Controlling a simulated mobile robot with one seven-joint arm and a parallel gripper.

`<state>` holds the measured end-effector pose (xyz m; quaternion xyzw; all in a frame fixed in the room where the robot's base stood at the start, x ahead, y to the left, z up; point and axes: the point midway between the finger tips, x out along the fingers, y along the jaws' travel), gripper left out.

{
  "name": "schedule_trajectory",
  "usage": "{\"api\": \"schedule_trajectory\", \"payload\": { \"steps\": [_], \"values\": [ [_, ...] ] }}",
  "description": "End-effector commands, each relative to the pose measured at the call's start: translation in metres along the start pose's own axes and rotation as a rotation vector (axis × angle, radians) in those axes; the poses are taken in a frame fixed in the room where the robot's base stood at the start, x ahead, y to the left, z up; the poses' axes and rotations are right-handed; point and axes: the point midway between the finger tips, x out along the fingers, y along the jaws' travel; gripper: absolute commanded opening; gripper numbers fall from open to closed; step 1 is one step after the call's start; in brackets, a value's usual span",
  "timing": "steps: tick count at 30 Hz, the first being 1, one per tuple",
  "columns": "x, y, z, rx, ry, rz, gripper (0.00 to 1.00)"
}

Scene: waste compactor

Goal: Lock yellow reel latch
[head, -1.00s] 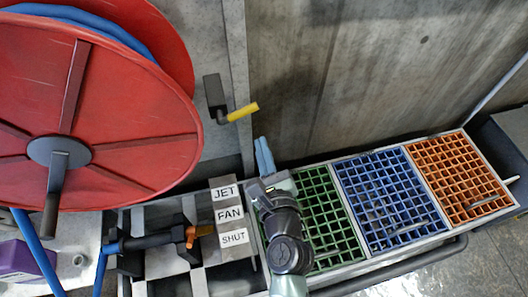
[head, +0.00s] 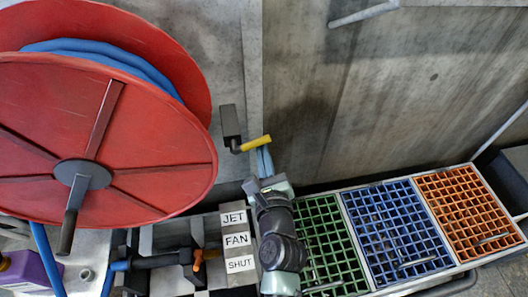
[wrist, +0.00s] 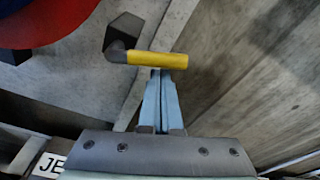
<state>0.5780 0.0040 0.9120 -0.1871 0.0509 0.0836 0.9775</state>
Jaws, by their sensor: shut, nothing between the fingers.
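The yellow reel latch handle (head: 255,143) sticks out to the right from a dark bracket (head: 231,122) on the grey post beside the red reel. In the wrist view the yellow handle (wrist: 157,59) lies nearly level, joined to a dark elbow at its left end. My gripper (head: 265,154) is just below the handle's right part, its light blue fingers pointing up. In the wrist view the closed fingers of my gripper (wrist: 165,78) reach the handle's lower edge near its middle and right. I cannot tell if they touch it. Nothing is held.
The large red hose reel (head: 100,150) with its dark crank fills the left. Labels JET, FAN and SHUT (head: 237,240) stand below, beside an orange-tipped nozzle (head: 200,258). Green (head: 325,235), blue (head: 390,225) and orange (head: 465,210) grates lie to the right. The grey wall right of the handle is clear.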

Motion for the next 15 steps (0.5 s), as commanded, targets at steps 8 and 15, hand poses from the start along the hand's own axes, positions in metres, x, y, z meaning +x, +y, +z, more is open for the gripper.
{"api": "schedule_trajectory", "payload": {
  "steps": [8, 15],
  "values": [
    [-0.0004, -0.0011, 0.0024, -0.027, 0.0, -0.004, 0.0],
    [-0.0007, -0.0017, 0.0042, -0.068, 0.001, -0.01, 0.0]
  ]
}}
